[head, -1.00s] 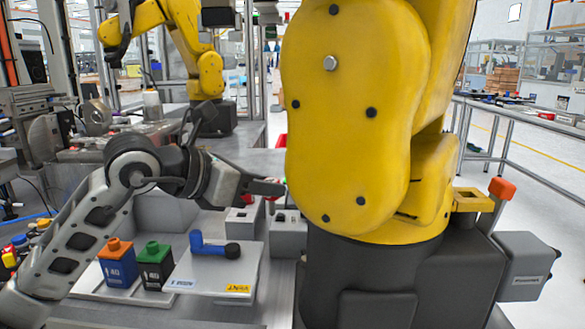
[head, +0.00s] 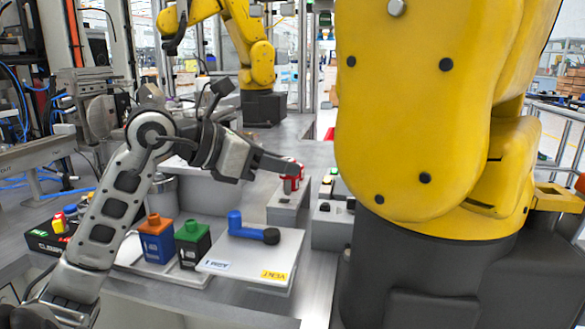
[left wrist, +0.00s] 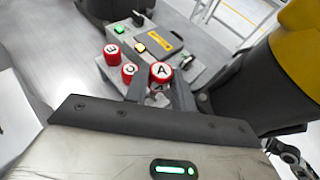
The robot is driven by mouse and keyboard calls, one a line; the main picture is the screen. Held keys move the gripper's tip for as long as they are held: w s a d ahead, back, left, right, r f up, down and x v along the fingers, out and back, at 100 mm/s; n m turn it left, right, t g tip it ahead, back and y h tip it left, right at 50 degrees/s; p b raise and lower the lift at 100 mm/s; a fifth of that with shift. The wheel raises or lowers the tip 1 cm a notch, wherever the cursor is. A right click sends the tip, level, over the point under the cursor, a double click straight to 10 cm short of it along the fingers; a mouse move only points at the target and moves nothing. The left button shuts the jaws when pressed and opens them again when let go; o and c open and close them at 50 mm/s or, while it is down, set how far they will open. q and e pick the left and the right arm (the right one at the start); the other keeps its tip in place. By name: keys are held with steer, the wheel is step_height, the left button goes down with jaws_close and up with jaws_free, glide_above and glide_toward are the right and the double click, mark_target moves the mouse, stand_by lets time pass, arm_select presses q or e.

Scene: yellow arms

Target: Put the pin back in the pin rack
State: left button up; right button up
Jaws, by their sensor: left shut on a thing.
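My left gripper (head: 284,166) reaches in from the left and is shut on a pin with a red cap (head: 293,170). In the left wrist view the cap of this pin (left wrist: 160,72) shows the letter A, between the gripper's fingers (left wrist: 158,92). Two more red-capped pins stand close by in that view: one beside the held pin (left wrist: 128,72) and one marked B (left wrist: 111,53). A grey block (head: 287,207), which looks like the pin rack, lies below the gripper. Whether the held pin's lower end is in a hole is hidden. My right gripper is not in view.
A control box (head: 333,230) with lit buttons stands right of the block. A large yellow robot arm (head: 430,120) rises on the right. Orange-topped (head: 155,243) and green-topped (head: 192,245) containers and a white board (head: 272,258) with a blue tool (head: 250,231) sit in front.

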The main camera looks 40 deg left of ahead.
mark_target(276, 205)
arm_select(q)
steer(key=shift+s+a, duration=0.1)
steer(key=shift+a, duration=0.1)
steer(key=shift+b, duration=0.55)
stand_by(0.7)
steer(key=shift+f+b, duration=1.2)
steer(key=shift+b, duration=0.1)
steer(key=shift+s+d+f+b, duration=0.15)
steer(key=shift+d+f+b, duration=0.05)
steer(key=shift+f+b, duration=0.4)
steer(key=shift+s+d+f+b, duration=0.1)
steer(key=shift+d+f+b, duration=0.1)
steer(key=shift+f+b, duration=0.3)
steer(key=o, duration=1.1)
steer(key=shift+c, duration=0.2)
steer(key=shift+r, duration=0.2)
